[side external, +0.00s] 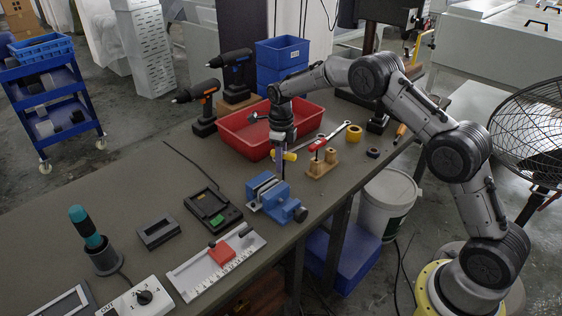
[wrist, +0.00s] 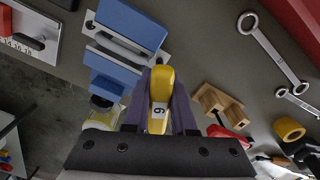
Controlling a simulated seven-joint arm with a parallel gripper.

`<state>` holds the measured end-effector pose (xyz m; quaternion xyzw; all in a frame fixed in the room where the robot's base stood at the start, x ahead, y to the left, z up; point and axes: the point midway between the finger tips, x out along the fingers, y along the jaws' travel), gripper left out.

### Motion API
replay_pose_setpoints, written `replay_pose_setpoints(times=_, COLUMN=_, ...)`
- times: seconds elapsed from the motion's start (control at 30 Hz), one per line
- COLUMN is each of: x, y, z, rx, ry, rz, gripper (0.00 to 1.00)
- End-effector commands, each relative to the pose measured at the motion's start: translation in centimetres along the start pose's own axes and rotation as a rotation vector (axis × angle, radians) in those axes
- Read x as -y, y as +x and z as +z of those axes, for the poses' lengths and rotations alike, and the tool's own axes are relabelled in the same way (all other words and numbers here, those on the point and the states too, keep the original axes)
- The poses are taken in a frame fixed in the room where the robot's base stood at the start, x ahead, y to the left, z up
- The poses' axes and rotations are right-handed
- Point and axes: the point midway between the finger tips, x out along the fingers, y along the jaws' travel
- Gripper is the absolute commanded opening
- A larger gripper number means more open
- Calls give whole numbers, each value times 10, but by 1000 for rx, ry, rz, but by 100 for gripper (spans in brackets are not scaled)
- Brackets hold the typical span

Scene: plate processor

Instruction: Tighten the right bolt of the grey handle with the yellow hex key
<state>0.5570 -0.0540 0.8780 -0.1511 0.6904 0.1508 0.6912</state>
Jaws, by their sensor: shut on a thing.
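My gripper (side external: 282,170) is shut on the yellow hex key (side external: 290,156), to the right of and a little above the blue vise (side external: 268,191). In the wrist view, the key's yellow handle (wrist: 160,88), marked 6, lies between my purple fingers. The key's metal shaft is hidden there. The blue vise (wrist: 130,22) is just up and left of the fingers. A grey bar (wrist: 122,46) lies between its jaws; I cannot tell whether it is the grey handle.
A wooden block (side external: 321,163) with a red-handled tool (side external: 318,144) stands close on the right. A red tray (side external: 240,142) lies behind, with wrenches beside it. A dark charger-like device (side external: 212,209) is left of the vise. The bench's front edge is close to the vise.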

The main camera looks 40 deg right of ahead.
Motion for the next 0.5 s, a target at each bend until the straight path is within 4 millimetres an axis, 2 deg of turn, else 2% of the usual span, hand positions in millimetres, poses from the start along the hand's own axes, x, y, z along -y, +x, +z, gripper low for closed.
replay_pose_setpoints(times=0.17, x=0, y=-2, z=-1, rx=-3, ry=-2, rz=2, gripper=0)
replay_pose_setpoints(times=0.5, x=0, y=-22, z=0, rx=0, ry=-3, rz=0, gripper=0)
